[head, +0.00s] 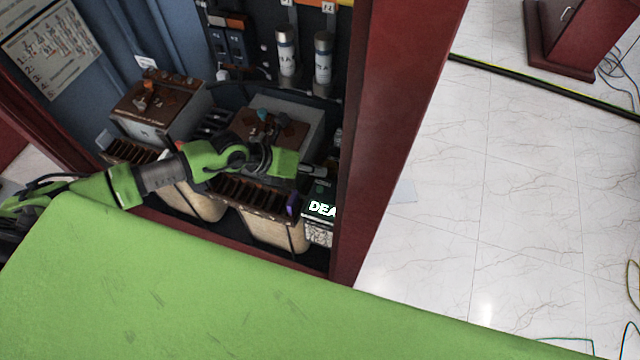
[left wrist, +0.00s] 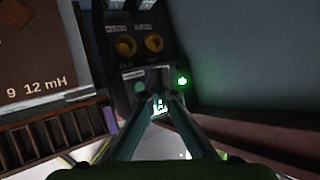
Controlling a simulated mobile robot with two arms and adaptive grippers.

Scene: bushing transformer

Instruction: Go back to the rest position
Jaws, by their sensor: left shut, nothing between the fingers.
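My left arm reaches in from the left across the front of an open cabinet in the head view. Its left gripper (head: 318,170) is inside the cabinet near the right wall, in front of the lower shelf. In the left wrist view the gripper (left wrist: 160,88) has its fingers brought together at the tips, with nothing between them. Just beyond the tips is a dark control box (left wrist: 140,45) with two yellow-orange knobs and a lit green lamp (left wrist: 182,81). I cannot tell whether the fingertips touch the box. My right gripper is not in view.
The cabinet's dark red right post (head: 385,130) stands close beside the gripper. Two brown-topped transformer units (head: 160,105) and (head: 290,135) sit behind the arm. A lit display (head: 321,209) is below the gripper. White tiled floor (head: 500,200) is open to the right.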

